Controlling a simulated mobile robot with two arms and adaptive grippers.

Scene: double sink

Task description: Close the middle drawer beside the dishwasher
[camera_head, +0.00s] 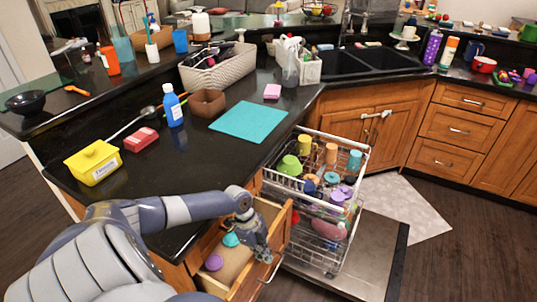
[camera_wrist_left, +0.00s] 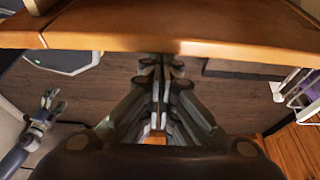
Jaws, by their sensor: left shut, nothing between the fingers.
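A wooden drawer (camera_head: 235,289) stands pulled out below the counter, left of the open dishwasher (camera_head: 345,255). Its metal handle (camera_head: 271,269) is on the front panel. Small purple and teal items lie inside. Lower drawer fronts are hidden in the head view.
The dishwasher's loaded racks (camera_head: 318,190) are out and its door hangs low, just right of the drawer. The black counter above holds a yellow tub (camera_head: 93,162), a blue bottle (camera_head: 172,106) and a teal mat (camera_head: 249,121).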

